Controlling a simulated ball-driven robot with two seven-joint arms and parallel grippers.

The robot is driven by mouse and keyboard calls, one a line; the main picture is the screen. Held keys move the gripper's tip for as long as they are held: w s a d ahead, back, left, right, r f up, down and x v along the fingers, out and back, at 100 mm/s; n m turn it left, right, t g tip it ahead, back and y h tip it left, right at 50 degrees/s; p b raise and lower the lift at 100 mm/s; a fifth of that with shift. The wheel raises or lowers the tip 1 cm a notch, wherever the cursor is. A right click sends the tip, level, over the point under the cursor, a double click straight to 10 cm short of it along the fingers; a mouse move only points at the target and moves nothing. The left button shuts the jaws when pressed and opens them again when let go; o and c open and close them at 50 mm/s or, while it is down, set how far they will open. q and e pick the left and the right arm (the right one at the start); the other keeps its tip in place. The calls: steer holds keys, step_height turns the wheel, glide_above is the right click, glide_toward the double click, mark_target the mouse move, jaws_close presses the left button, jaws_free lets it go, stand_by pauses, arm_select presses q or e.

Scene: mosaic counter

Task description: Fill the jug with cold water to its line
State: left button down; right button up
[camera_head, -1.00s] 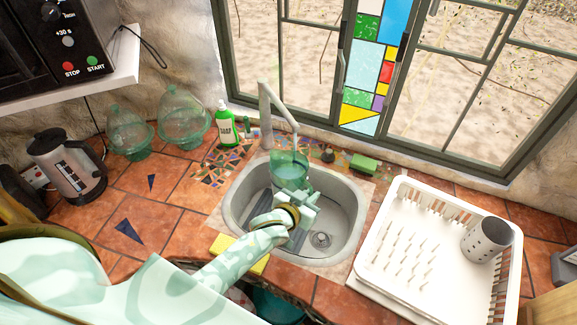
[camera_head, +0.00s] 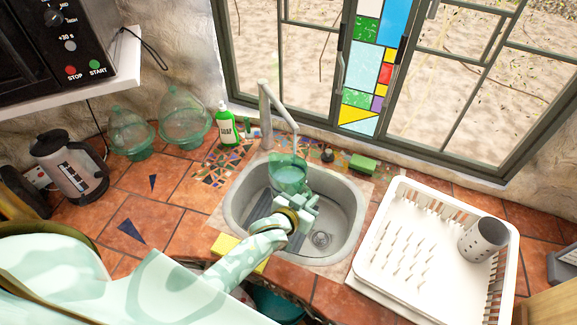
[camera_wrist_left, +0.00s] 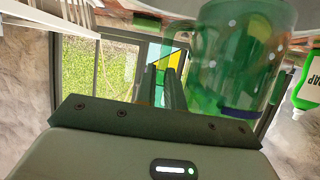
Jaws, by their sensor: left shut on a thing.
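The clear green jug (camera_head: 287,176) is upright over the back of the grey sink (camera_head: 351,215), under the spout of the tap (camera_head: 267,118). A thin pale streak shows between the spout and the jug. The jug looks darker teal inside its lower part, but the exact water level is hard to tell. My left gripper (camera_head: 304,201) is shut at the jug's near right side, apparently on its handle. The left wrist view shows the jug (camera_wrist_left: 240,60) upside down beside the gripper fingers (camera_wrist_left: 174,85), with a dark blue band near its rim. My right gripper is not visible.
A white dish rack (camera_head: 365,262) with a grey perforated cup (camera_head: 484,240) stands right of the sink. A green soap bottle (camera_head: 226,128), glass domes (camera_head: 185,117) and a kettle (camera_head: 72,168) stand left.

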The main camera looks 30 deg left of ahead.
arm_select(q)
steer(key=shift+r, duration=0.2)
steer(key=w+a, duration=0.1)
steer(key=w, duration=0.4)
steer(key=s, duration=0.2)
steer(key=s+d+p, duration=0.1)
steer(key=s, duration=0.2)
steer(key=shift+r, duration=0.1)
steer(key=shift+w, duration=0.1)
